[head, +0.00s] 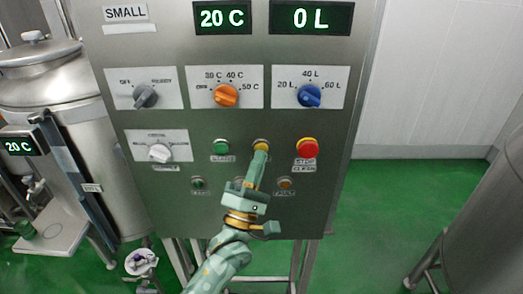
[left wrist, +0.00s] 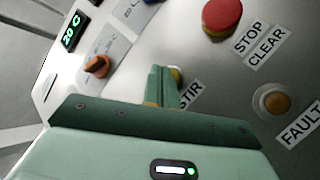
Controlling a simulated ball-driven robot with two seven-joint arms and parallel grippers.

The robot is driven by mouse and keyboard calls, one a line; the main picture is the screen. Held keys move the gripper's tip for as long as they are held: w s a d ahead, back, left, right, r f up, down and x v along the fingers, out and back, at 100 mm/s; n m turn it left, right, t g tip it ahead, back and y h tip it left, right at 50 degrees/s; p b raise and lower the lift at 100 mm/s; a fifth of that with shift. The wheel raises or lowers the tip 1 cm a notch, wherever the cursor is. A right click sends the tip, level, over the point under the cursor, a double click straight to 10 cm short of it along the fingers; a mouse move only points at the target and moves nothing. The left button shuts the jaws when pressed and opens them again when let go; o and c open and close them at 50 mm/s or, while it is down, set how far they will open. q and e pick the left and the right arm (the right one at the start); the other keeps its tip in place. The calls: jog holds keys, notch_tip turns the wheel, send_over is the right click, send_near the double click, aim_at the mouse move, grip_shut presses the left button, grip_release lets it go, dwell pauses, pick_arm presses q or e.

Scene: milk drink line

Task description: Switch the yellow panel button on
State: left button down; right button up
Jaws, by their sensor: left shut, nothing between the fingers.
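The yellow panel button (head: 261,145) sits on the steel control panel, between the green button and the red button. My left gripper (head: 261,153) is shut and empty, with its fingertips at the lower edge of the yellow button. In the left wrist view the shut fingers (left wrist: 164,76) cover most of the yellow button (left wrist: 177,75), and only a sliver of it shows beside them, by the STIR label. Whether the fingertips touch or press it I cannot tell. My right gripper is not in view.
A green button (head: 221,146) and a red STOP CLEAR button (head: 307,148) flank it. An orange FAULT lamp (head: 285,184) is below right. Grey, orange (head: 226,95), blue (head: 309,96) and white knobs sit above and left. The displays read 20 C and 0 L.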

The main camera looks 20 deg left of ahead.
pick_arm(q)
jog(key=shift+w+a, duration=0.1)
jog(key=shift+w, duration=0.35)
dwell(0.6)
jog(key=shift+s, duration=0.1)
jog(key=shift+s+d+p, duration=0.25)
jog(key=shift+s+p, duration=0.15)
jog(key=shift+s, duration=0.4)
jog(key=s+d+p, duration=0.1)
jog(key=s+p, duration=0.1)
jog(key=s, duration=0.3)
jog(key=shift+s+d, duration=0.3)
jog(key=shift+s, duration=0.1)
dwell(1.9)
